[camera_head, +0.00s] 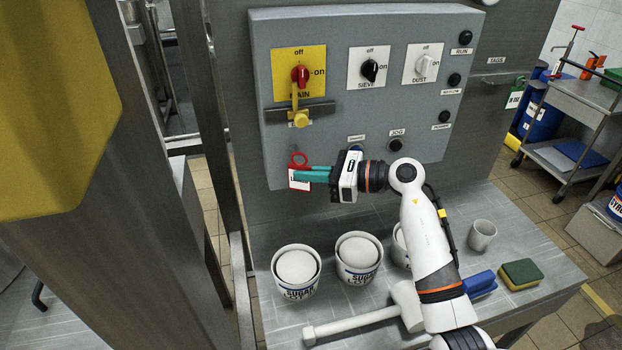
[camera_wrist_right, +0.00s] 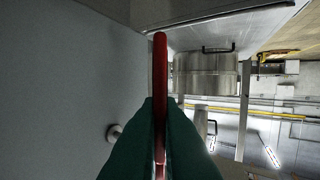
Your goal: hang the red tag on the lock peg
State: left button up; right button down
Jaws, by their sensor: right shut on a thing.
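The red tag (camera_head: 299,162) has a ring at its top and a white label below, and hangs upright in front of the grey control panel. My right gripper (camera_head: 314,174) is shut on the red tag with its teal fingers. In the right wrist view the tag (camera_wrist_right: 160,75) shows edge-on between the fingers (camera_wrist_right: 160,135). The lock peg (camera_head: 300,119) appears to be the yellow piece below the red main switch (camera_head: 300,75), above the tag and apart from it. A small round knob (camera_wrist_right: 114,132) shows on the panel in the right wrist view. My left gripper is not in view.
The control panel (camera_head: 350,110) carries several switches and buttons. Below it on the steel table stand sugar tubs (camera_head: 297,270) (camera_head: 358,257), a mallet (camera_head: 407,303), a blue brush (camera_head: 480,284), a sponge (camera_head: 521,273) and a cup (camera_head: 482,235). A green tag (camera_head: 514,94) hangs at the right.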

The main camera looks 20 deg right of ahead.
jog(key=w, duration=0.2)
jog(key=shift+w+f, duration=0.1)
jog(key=shift+w, duration=0.2)
jog(key=shift+w+f+b, duration=0.4)
jog(key=shift+f+b, duration=0.1)
jog(key=shift+b, duration=0.5)
pick_arm(q)
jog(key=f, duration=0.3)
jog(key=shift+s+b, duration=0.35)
jog(key=shift+b, duration=0.05)
pick_arm(e)
jog(key=shift+w, duration=0.15)
